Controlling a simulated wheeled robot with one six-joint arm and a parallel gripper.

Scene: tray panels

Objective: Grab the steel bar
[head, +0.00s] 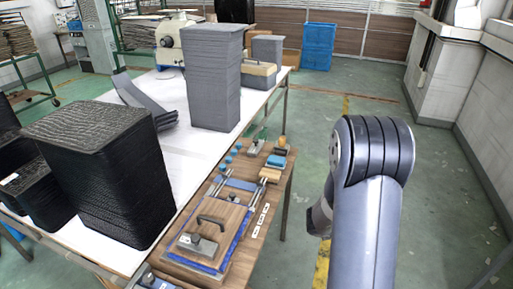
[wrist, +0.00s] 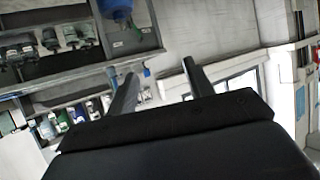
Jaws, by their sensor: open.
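A flat grey steel bar with a dark knob (head: 197,244) lies on the front part of a wooden board fixture (head: 225,215) on the low wooden bench in the head view. Thin metal rods (head: 214,187) also show on this fixture, so I cannot be sure which piece is the steel bar. My gripper (wrist: 159,68) shows in the wrist view with its two fingers apart and nothing between them. It faces shelves and a wall, away from the bench. In the head view my arm stands right of the bench and hides most of the gripper.
A white table (head: 165,140) beside the bench carries a tall grey stack of panels (head: 213,85) and a black stack (head: 105,175). A blue crate (head: 318,46) stands at the back.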

